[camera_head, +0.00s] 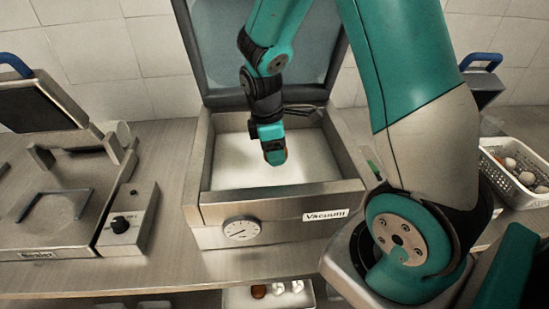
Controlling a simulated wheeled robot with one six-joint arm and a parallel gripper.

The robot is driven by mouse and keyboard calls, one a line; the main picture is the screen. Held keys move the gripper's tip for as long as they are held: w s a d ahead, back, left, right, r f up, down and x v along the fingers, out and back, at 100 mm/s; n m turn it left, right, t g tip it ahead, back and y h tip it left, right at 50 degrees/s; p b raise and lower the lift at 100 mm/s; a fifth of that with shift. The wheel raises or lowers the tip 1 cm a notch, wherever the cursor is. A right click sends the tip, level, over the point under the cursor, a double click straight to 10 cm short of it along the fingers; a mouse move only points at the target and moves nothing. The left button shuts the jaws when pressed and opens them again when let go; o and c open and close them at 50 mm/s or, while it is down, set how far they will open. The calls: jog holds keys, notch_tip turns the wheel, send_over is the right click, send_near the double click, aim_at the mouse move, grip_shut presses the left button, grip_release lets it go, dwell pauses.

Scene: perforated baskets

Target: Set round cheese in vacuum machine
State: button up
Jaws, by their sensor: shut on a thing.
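The vacuum machine (210,236) stands on the counter with its lid (330,75) raised at the back. Its open chamber has a pale, bare floor (250,175) and metal side walls. My gripper (275,155) points down inside the outline of the chamber, over the back middle of the floor. It is shut on the round cheese (286,156), of which only a small orange-brown edge shows beside the fingers. The rest of the cheese is hidden by the gripper. I cannot tell whether the cheese touches the chamber floor.
A sealer (55,225) with a knob box (130,218) stands on the left. A white perforated basket (520,180) with several round items is at the right. A white tray (240,298) with a brown item and white items is below the counter. Front counter strip is clear.

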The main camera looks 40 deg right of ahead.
jog(key=shift+f, duration=1.8)
jog(key=shift+f, duration=0.1)
jog(key=o, duration=0.9)
jog(key=shift+o, duration=0.2)
jog(key=r, duration=0.4)
jog(key=a+r+b, duration=0.1)
jog(key=r, duration=0.3)
jog(key=a+r, duration=0.1)
jog(key=r, duration=0.3)
jog(key=shift+w+a+r, duration=0.1)
jog(key=shift+w+r, duration=0.05)
jog(key=shift+w, duration=0.25)
jog(key=s+a+r+m+y, duration=0.2)
jog(key=s+a+r, duration=0.1)
jog(key=s+a, duration=0.5)
jog(key=s+a+r+m+t+y, duration=0.1)
jog(key=s+a+r+m+y, duration=0.1)
jog(key=s+a, duration=0.7)
jog(key=shift+s+a+r+y, duration=0.25)
jog(key=shift+a+r+y, duration=0.4)
jog(key=shift+r+y, duration=0.15)
